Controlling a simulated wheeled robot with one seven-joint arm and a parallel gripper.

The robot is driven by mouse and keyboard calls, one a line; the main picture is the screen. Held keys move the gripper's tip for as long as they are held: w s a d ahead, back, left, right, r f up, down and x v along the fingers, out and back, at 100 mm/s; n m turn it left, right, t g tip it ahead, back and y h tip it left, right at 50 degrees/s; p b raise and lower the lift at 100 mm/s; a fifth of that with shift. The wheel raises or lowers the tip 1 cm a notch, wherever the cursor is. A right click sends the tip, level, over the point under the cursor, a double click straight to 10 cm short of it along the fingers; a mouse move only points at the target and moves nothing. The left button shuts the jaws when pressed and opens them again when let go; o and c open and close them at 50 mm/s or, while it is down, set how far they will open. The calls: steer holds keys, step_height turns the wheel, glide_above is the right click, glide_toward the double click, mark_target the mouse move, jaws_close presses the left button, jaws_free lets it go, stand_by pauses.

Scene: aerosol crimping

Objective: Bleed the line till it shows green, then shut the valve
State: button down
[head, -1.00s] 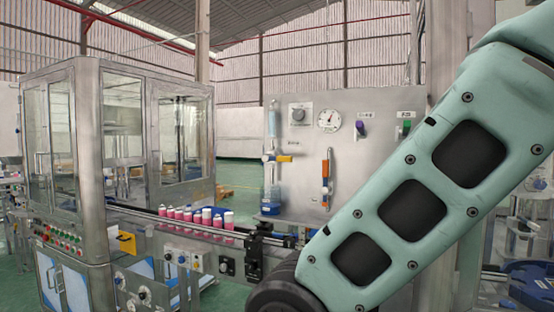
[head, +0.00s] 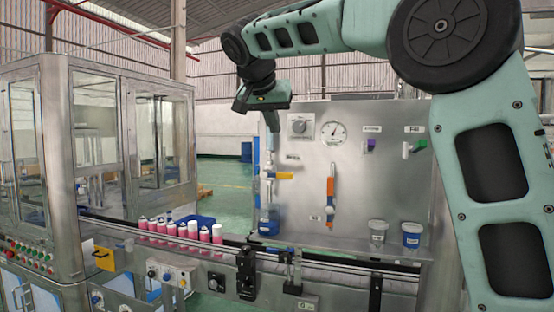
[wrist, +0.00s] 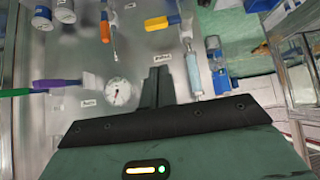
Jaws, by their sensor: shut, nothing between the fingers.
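A metal panel (head: 370,105) carries the line's fittings. At its left is a clear tube (head: 269,150) with a yellow valve handle (head: 285,176) lying sideways and a blue lower end. Right of it is an upright orange-handled fitting (head: 330,188). My gripper (head: 274,125) is shut and empty, in front of the panel's upper left. I cannot read a colour signal from the line.
A round gauge (head: 334,133) and a dark knob (head: 299,127) are on the panel. Two small tubs (head: 411,235) stand below right. A conveyor with several pink cans (head: 204,235) runs in front. A glazed cabinet (head: 160,140) stands left.

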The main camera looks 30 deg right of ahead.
steer(key=p, duration=0.4)
glide_above(277, 174)
steer(key=s, duration=0.2)
step_height(277, 174, down, 7)
steer(key=shift+s+d+f+p, duration=0.1)
steer(key=shift+d+f+p, duration=0.05)
steer(key=shift+f, duration=0.75)
steer(key=shift+s+d+f+p, duration=0.1)
steer(key=shift+f+p, duration=0.05)
steer(key=shift+f, duration=0.7)
